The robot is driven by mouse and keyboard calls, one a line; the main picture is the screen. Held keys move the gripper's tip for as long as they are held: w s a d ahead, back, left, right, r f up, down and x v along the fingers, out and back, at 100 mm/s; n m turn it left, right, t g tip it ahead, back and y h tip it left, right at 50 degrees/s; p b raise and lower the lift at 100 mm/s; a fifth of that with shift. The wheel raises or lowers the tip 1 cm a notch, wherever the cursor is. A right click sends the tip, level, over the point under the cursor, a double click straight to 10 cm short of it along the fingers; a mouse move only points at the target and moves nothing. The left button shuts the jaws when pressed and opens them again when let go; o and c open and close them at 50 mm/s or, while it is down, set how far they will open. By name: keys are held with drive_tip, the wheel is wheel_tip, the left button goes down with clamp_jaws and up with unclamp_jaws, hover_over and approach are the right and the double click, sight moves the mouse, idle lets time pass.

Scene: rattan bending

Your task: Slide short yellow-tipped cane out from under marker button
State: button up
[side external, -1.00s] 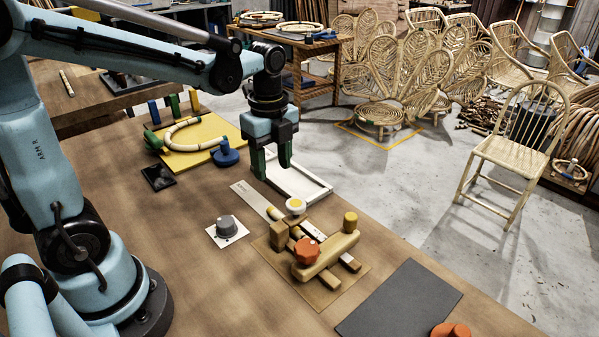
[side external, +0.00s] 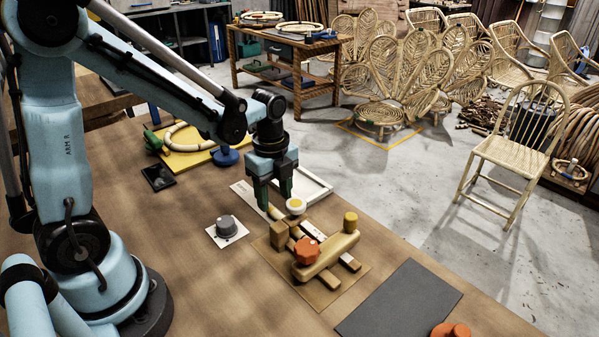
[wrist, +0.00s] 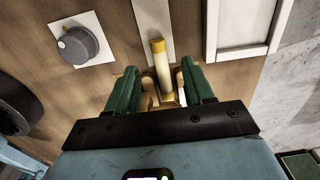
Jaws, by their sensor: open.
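The short cane shows its yellow tip (wrist: 158,47) in the wrist view, between the two green fingers of my gripper (wrist: 158,68). The cane's far part is hidden by the button and jig.
A grey dial on a white card (side external: 226,227) stands to the left. A white frame tray (side external: 313,187) lies behind my gripper, and a dark mat (side external: 400,304) at the front right. The table's left front is clear.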

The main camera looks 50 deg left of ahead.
sight(275, 211)
drive_tip(key=shift+f, duration=2.05)
clamp_jaws()
drive_tip(key=shift+a, duration=0.15)
